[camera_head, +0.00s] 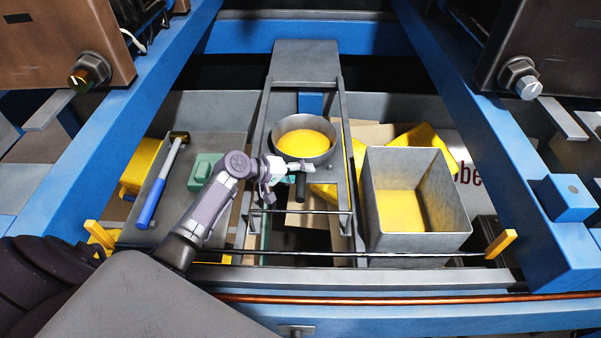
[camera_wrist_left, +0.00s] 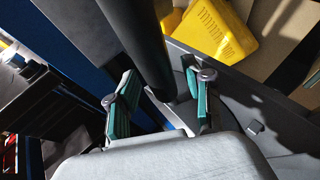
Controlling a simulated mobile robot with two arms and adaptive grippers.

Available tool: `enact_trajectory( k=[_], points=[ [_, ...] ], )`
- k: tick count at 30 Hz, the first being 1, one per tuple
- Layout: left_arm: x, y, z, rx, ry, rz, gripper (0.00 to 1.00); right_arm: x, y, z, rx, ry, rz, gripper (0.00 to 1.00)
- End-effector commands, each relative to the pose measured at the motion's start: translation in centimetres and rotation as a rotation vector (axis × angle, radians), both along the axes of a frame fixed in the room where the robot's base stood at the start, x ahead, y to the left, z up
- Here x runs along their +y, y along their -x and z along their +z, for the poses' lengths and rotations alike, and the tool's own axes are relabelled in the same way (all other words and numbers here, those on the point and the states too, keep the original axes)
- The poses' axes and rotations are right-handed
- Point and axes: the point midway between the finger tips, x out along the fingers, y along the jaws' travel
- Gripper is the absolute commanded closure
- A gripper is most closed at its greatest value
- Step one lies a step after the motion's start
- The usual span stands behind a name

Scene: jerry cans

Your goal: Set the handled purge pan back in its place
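The purge pan (camera_head: 300,122) is a round grey pan with a yellow inside, on the grey middle frame in the head view. Its dark handle (camera_head: 300,190) points toward me. My left gripper (camera_head: 298,172) is at this handle, just in front of the pan. In the left wrist view the dark handle (camera_wrist_left: 152,45) runs between the two teal-padded fingers of my left gripper (camera_wrist_left: 163,88). The fingers stand apart with gaps beside the handle, so the gripper looks open around it. My right gripper is not in view.
A grey square bin (camera_head: 418,240) with a yellow inside stands right of the frame. A blue-handled hammer (camera_head: 148,204) and a green block (camera_head: 204,170) lie on a grey tray at left. Blue beams (camera_head: 460,120) flank the work area. A thin bar crosses in front.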

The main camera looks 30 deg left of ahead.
Motion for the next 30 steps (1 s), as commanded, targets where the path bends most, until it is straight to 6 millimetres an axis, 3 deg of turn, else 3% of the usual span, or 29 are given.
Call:
enact_trajectory(
  k=[7,11,16,24,30],
  points=[
    [0.0,0.0,-0.7,-0.002,0.0,0.0,0.49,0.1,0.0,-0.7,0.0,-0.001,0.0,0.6],
    [1.2,1.3,0.4,-0.005,-0.004,0.001,0.49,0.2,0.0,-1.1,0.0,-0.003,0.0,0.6],
    [3.5,3.5,2.6,-0.005,-0.009,0.0,0.49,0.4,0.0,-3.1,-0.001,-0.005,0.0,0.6],
    [6.3,7.4,5.7,-0.001,-0.005,0.0,0.49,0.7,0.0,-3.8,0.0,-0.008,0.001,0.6],
    [7.3,8.7,6.9,-0.003,-0.003,0.0,0.49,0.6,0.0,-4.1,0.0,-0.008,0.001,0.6]
  ],
)
